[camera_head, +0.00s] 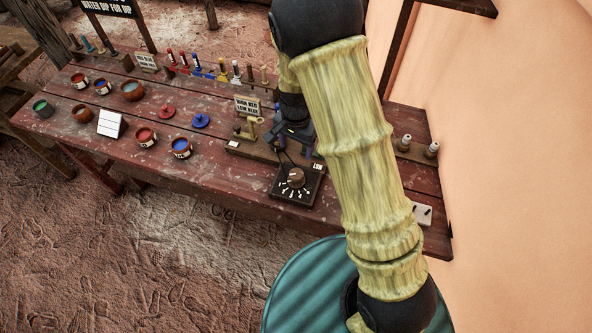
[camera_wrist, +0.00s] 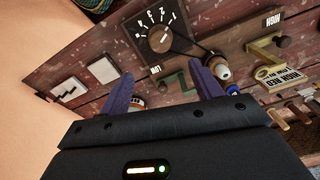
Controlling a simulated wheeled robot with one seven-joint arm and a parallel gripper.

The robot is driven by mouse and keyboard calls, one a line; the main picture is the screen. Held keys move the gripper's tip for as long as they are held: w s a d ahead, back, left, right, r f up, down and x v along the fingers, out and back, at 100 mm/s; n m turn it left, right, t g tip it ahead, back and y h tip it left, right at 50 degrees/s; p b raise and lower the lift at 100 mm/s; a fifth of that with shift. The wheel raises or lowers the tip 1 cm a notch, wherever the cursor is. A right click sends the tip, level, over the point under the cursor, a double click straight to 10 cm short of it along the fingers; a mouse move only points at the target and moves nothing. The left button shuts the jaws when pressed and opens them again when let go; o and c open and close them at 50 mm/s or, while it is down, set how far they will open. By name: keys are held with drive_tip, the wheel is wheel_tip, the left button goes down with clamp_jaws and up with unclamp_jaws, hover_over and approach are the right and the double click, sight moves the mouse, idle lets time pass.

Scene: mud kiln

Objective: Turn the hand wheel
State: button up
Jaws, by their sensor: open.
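No plain hand wheel shows clearly. A round brown knob (camera_head: 296,177) sits on a black plate with a white-marked scale, near the table's front edge. The same knob shows in the wrist view (camera_wrist: 160,39), beyond my fingertips. A brass fitting (camera_head: 247,128) stands on a wooden rail left of my gripper; in the wrist view a brass bracket with a dark round end (camera_wrist: 267,46) is beside a HIGH label. My gripper (camera_head: 297,140) points down over the rail, its purple fingers apart; in the wrist view they (camera_wrist: 164,85) spread with a green bracket (camera_wrist: 176,84) seen between them.
A HIGH RED LOW BLUE sign (camera_head: 247,105) stands behind the rail. The wall bounds the right side.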

sight(296, 174)
wheel_tip(296, 174, down, 14)
drive_tip(key=shift+r+p, duration=0.1)
drive_tip(key=shift+p, duration=1.15)
drive_tip(key=c, duration=1)
